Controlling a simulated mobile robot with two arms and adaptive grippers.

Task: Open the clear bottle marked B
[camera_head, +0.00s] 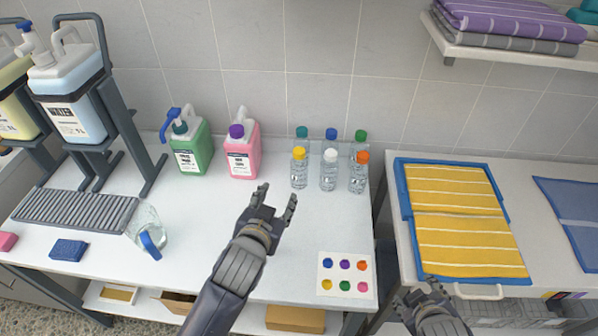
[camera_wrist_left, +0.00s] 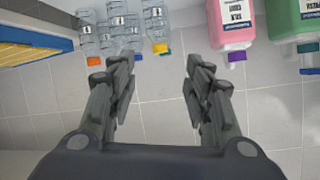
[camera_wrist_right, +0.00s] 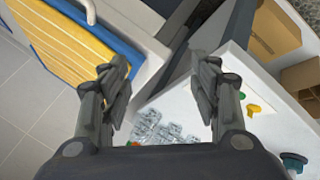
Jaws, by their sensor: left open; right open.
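Several small clear bottles stand in two rows near the back wall. The front row has a yellow-capped bottle (camera_head: 299,174), a white-capped bottle (camera_head: 328,177) and an orange-capped bottle (camera_head: 358,178). Teal, blue and green caps (camera_head: 331,134) show behind them. All look upright and capped; I cannot read which is marked B. My left gripper (camera_head: 278,199) is open and empty, in front of and left of the bottles, apart from them. The left wrist view shows the yellow-capped bottle (camera_wrist_left: 156,28) upside down. My right gripper (camera_head: 418,293) is open and empty near the right counter's front edge.
A green jug (camera_head: 191,150) and a pink jug (camera_head: 243,158) stand left of the bottles. A card with coloured dots (camera_head: 345,259) lies front right. Folded yellow towels (camera_head: 465,245) lie right, across a gap.

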